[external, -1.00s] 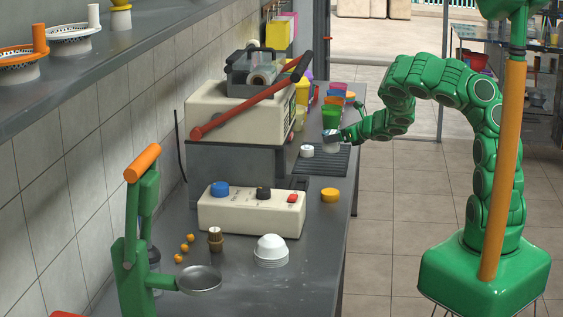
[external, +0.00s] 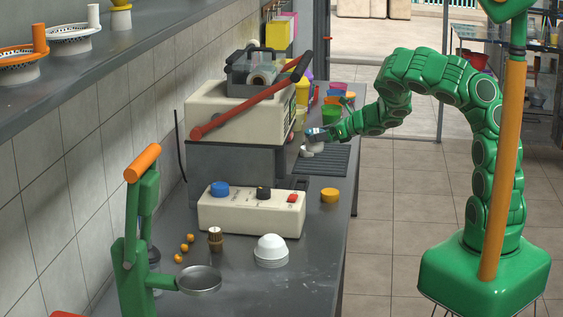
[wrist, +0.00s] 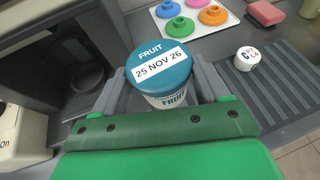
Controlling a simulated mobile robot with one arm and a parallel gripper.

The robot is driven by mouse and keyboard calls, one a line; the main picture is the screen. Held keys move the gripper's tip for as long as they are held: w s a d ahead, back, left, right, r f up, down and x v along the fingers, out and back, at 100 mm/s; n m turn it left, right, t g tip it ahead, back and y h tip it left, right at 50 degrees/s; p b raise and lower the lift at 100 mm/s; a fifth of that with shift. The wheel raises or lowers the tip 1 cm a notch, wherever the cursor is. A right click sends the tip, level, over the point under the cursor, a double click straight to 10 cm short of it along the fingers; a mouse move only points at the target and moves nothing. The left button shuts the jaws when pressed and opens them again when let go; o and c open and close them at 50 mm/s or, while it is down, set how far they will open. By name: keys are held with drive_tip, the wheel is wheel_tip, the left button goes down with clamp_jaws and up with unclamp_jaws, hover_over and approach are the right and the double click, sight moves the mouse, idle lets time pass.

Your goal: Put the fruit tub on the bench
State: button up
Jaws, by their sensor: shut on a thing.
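The fruit tub (wrist: 160,68) is white with a teal lid and a label reading "FRUIT 25 NOV 26". My gripper (wrist: 163,82) is shut on it, one finger on each side, and the tub looks upright. In the external view my gripper (external: 320,135) is at the far part of the grey bench (external: 325,220), beside the beige press. The tub's underside is hidden, so I cannot tell whether it touches the bench.
A dark recess (wrist: 85,75) is on the left.

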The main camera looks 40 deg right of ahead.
drive_tip(key=s+a+n+g+y, duration=0.2)
drive_tip(key=s+a, duration=0.4)
drive_tip(key=a, duration=0.2)
drive_tip(key=s+a+r+n+g+y, duration=0.1)
drive_tip(key=s+a+n+g+y, duration=0.1)
drive_tip(key=s+a, duration=0.3)
drive_tip(key=s+a+r+n+g+y, duration=0.1)
drive_tip(key=s+a+n+g+y, duration=0.1)
drive_tip(key=s+a, duration=0.4)
drive_tip(key=shift+s+a+n+g, duration=0.15)
drive_tip(key=shift+a+n+g, duration=0.35)
drive_tip(key=shift+a, duration=0.9)
drive_tip(key=shift+s+a+n+g, duration=0.2)
drive_tip(key=shift+a+n, duration=0.5)
drive_tip(key=shift+a, duration=0.7)
drive_tip(key=s+a+n+g, duration=0.2)
drive_tip(key=s+a, duration=0.3)
drive_tip(key=a, duration=0.4)
drive_tip(key=s+a+n+g, duration=0.2)
drive_tip(key=s+a, duration=0.4)
drive_tip(key=a, duration=0.3)
drive_tip(key=s+a+n+g, duration=0.3)
drive_tip(key=s+a+g, duration=0.2)
drive_tip(key=s+a, duration=1)
drive_tip(key=s, duration=0.4)
drive_tip(key=shift+r+n, duration=0.15)
drive_tip(key=shift+n, duration=0.25)
drive_tip(key=shift+a, duration=0.15)
